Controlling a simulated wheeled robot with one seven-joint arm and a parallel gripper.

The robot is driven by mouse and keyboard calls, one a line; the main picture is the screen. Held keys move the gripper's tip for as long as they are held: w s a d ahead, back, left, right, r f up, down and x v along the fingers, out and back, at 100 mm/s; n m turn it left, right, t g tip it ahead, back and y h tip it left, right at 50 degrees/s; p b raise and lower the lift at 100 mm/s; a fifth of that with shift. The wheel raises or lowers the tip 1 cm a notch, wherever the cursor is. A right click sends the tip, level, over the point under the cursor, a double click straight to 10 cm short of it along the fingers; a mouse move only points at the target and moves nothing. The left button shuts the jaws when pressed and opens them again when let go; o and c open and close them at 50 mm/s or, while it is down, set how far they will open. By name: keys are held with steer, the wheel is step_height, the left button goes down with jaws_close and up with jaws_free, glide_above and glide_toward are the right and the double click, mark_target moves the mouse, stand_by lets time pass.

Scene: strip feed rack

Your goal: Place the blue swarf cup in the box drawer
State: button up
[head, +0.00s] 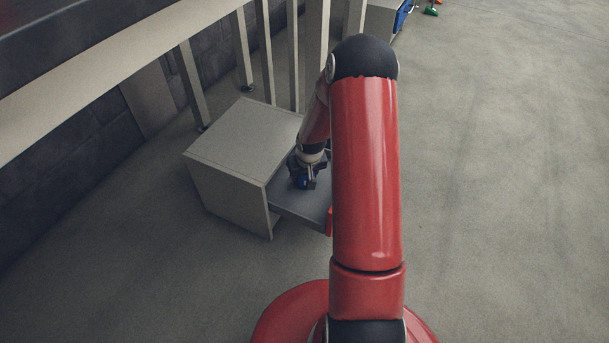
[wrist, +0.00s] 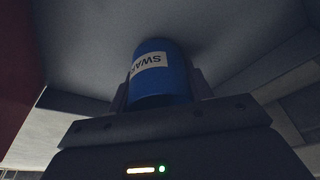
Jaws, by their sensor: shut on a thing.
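The blue swarf cup (wrist: 165,85) is between the fingers of my gripper (wrist: 160,92) in the wrist view, with a pale label reading "SWA" upside down. My gripper is shut on it. Whether the cup touches the drawer floor I cannot tell. My red arm hides the right end of the drawer; a bit of an orange-red part shows there.
The grey box (head: 240,138) stands on the concrete floor beside the pale rack's legs (head: 190,85). A blue-fronted box (head: 402,16) and a small green item (head: 430,11) lie far back. The floor on the right is clear.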

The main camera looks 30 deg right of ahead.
steer(key=shift+w+f, duration=0.2)
steer(key=shift+f, duration=0.2)
steer(key=o, duration=1)
steer(key=shift+c, duration=0.2)
steer(key=shift+r, duration=0.1)
